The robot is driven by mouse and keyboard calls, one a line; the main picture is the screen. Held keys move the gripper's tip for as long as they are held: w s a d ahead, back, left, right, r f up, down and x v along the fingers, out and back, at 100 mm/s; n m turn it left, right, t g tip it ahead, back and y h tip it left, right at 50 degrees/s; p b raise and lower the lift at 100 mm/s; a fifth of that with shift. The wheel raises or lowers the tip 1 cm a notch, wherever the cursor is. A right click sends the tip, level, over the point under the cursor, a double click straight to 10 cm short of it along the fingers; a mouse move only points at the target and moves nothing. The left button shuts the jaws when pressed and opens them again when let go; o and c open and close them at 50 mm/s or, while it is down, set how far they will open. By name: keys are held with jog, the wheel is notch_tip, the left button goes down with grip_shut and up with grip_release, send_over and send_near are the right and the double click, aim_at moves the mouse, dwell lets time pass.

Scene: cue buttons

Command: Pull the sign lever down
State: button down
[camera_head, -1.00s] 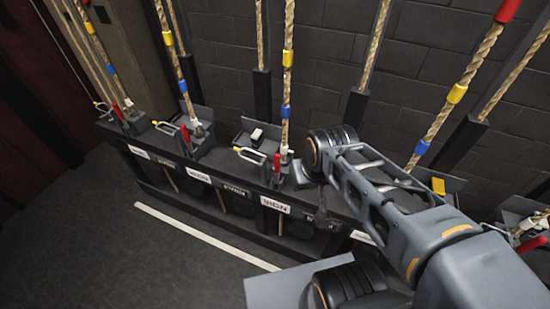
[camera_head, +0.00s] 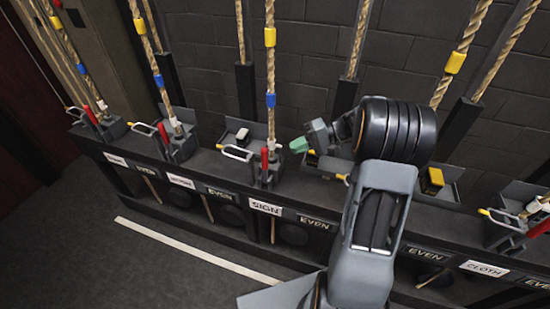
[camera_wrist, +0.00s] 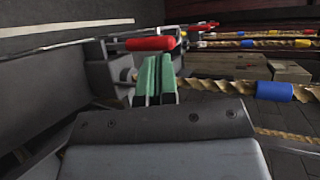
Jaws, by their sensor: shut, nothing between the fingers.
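The SIGN label (camera_head: 265,207) is on the front of the rail. Above it stands the sign lever with a red handle (camera_head: 265,163), upright beside its rope (camera_head: 270,60). My gripper (camera_head: 299,145) has green fingertips and is just right of the lever and rope in the head view, apart from the handle there. In the wrist view the green fingertips (camera_wrist: 155,80) are together with nothing between them. A red handle (camera_wrist: 150,43) lies just beyond them; I cannot tell whether they touch it.
Similar levers with ropes stand to the left (camera_head: 163,134) and far right (camera_head: 538,228). A yellow block (camera_head: 433,178) sits right of my arm. The rope with a blue band (camera_wrist: 275,91) is close on the right in the wrist view. A dark brick wall is behind.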

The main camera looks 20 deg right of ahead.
jog(key=w+d+f+t+y+b, duration=0.1)
jog(key=w+d+f+t+y, duration=0.2)
jog(key=d, duration=0.5)
jog(key=shift+w+f+m+t+y+b, duration=0.3)
jog(key=shift+f+t, duration=0.2)
jog(key=shift+f, duration=0.05)
jog(key=shift+a, duration=0.15)
send_over(265, 167)
jog(key=w+d, duration=0.2)
jog(key=d, duration=0.3)
jog(key=shift+w+d+p, duration=0.1)
jog(key=shift+d+p, duration=0.1)
jog(key=shift+p, duration=0.25)
jog(key=shift+s+a, duration=0.3)
jog(key=shift+a, duration=0.3)
